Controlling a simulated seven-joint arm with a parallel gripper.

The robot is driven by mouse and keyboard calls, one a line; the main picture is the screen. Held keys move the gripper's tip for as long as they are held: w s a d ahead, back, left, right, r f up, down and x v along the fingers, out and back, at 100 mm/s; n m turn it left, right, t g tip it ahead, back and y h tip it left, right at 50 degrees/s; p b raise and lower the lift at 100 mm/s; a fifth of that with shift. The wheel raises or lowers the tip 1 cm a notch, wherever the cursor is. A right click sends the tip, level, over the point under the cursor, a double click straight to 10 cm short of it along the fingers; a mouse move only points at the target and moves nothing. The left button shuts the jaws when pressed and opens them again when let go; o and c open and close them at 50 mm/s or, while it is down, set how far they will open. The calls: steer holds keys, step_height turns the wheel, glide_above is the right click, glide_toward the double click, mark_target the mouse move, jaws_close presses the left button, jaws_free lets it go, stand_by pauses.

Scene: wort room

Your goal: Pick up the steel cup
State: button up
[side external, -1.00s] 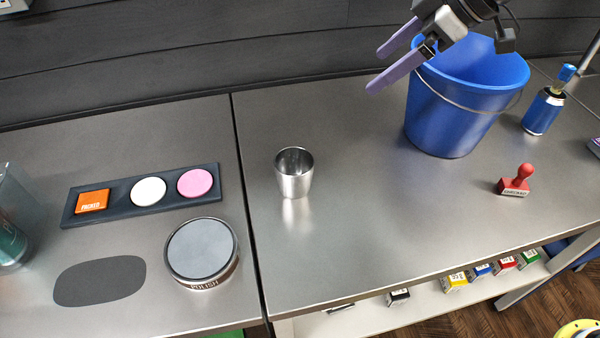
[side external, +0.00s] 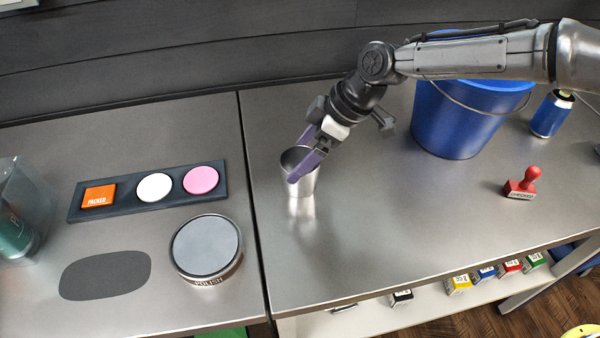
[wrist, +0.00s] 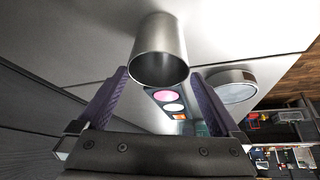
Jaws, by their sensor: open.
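The steel cup (side external: 302,184) stands upright on the steel bench, just right of the seam between the two bench tops. My gripper (side external: 301,158) is open at the cup's rim in the side view, and its purple fingers cover part of the rim. In the wrist view the cup (wrist: 159,52) is ahead of the gap between the open fingers (wrist: 160,92), its round mouth turned toward the camera. Nothing is held. I cannot tell whether a finger touches the cup.
A blue bucket (side external: 455,125) stands behind my arm at right, with a blue can (side external: 549,116) beyond it. A red stamp (side external: 522,182) is at right. Left of the seam are a polish tin (side external: 206,249) and a dark tray (side external: 111,211) with coloured discs.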

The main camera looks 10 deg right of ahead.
mark_target(292, 168)
steer(key=x, duration=0.4)
steer(key=shift+d+f, duration=0.15)
steer(key=shift+d, duration=0.2)
steer(key=shift+w+a+f, duration=0.2)
steer(key=shift+a+f, duration=0.1)
steer(key=shift+f, duration=0.2)
steer(key=c, duration=1.1)
